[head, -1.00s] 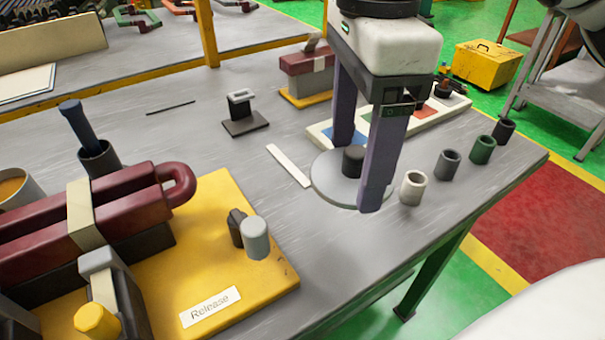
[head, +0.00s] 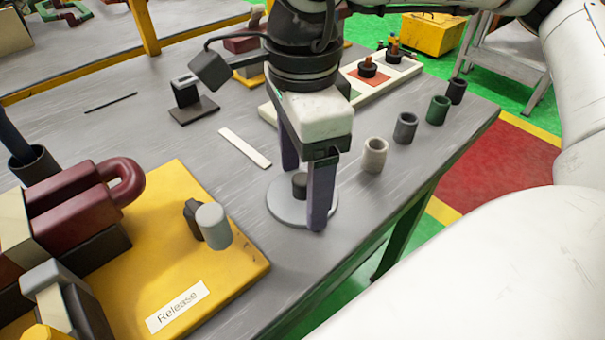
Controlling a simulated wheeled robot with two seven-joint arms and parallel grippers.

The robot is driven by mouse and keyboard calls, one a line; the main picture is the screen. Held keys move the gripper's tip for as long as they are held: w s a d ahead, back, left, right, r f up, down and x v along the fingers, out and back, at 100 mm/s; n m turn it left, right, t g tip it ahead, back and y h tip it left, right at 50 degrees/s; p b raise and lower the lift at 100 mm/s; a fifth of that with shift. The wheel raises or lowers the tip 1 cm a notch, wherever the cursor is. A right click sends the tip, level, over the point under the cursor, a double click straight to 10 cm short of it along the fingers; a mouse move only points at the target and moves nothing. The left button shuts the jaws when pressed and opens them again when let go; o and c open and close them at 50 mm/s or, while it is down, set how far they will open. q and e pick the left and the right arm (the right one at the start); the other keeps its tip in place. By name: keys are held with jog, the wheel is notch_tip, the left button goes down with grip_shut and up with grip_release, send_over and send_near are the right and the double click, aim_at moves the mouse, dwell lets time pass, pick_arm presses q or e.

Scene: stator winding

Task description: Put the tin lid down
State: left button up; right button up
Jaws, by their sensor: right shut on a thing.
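The tin lid (head: 280,209) is a flat light grey disc with a dark round knob (head: 300,186) on top. It is level, at or just above the grey table near its front edge; I cannot tell if it touches. My right gripper (head: 304,197) reaches down over it from above, its two dark purple fingers on either side of the knob. It is shut on the lid; the far finger's tip is partly hidden. My left gripper is out of view.
Beige, grey, green and black cups stand in a row right of the lid, the beige one (head: 374,156) nearest. A white strip (head: 245,148) lies behind left. The yellow board (head: 160,240) with a grey cylinder (head: 213,226) is at left. Bare table (head: 300,262) lies in front.

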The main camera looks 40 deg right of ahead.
aim_at(302, 179)
jog(key=shift+f, duration=0.1)
jog(key=o, duration=1.1)
jog(key=shift+c, duration=0.2)
jog(key=shift+r, duration=0.4)
notch_tip(302, 179, up, 12)
jog(key=p, duration=0.2)
jog(key=shift+f, duration=0.25)
